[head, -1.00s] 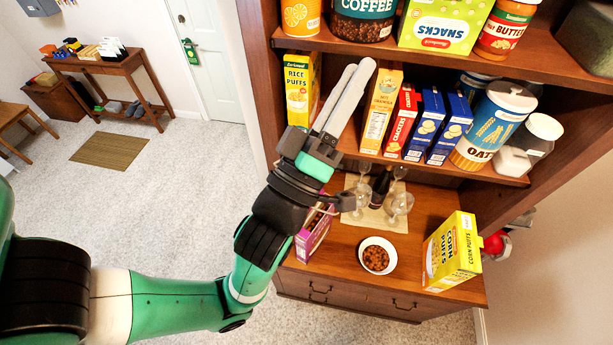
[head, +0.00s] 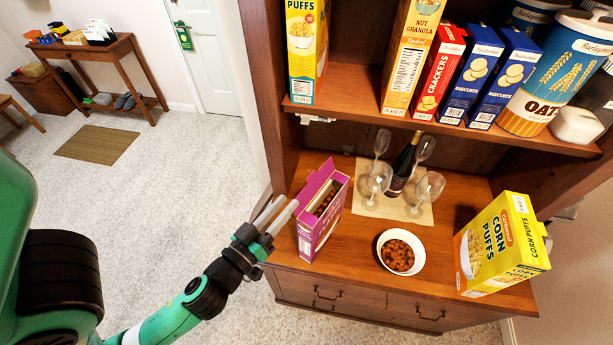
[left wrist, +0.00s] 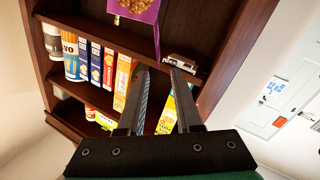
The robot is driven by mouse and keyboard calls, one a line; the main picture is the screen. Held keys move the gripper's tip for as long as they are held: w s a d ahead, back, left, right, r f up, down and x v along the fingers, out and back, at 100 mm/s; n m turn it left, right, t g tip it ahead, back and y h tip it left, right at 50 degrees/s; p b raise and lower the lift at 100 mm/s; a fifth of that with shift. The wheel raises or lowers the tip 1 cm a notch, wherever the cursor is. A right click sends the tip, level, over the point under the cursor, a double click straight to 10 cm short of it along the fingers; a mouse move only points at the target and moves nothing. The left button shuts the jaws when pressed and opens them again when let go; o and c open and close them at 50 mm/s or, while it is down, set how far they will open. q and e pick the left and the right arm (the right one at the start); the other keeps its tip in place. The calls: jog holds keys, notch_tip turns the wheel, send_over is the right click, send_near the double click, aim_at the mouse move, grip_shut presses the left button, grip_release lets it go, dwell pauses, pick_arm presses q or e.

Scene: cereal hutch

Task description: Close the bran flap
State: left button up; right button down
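The purple bran box (head: 322,212) stands upright at the left front of the hutch counter. Its top is open, with brown cereal visible inside and a purple flap (head: 319,180) raised along its left side. My left gripper (head: 285,208) is just left of the box, its fingers pointing up toward it, apart from it as far as I can tell. In the left wrist view, the gripper's fingers (left wrist: 160,72) are spread with nothing between them. Part of the purple box (left wrist: 134,9) shows beyond them at the top. My right gripper is not in view.
A white bowl of cereal (head: 400,252) and a yellow Corn Puffs box (head: 502,245) stand right of the bran box. Wine glasses (head: 429,188) and a dark bottle (head: 402,165) are behind. The upper shelf (head: 430,125) holds several boxes. Open floor lies left.

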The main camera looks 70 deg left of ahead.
aim_at(307, 178)
pick_arm(q)
jog(key=p+x, duration=0.4)
jog(key=x, duration=0.5)
jog(key=shift+w+a+r, duration=0.1)
jog(key=shift+w+a, duration=0.1)
jog(key=shift+a, duration=0.05)
grip_shut()
dwell(0.9)
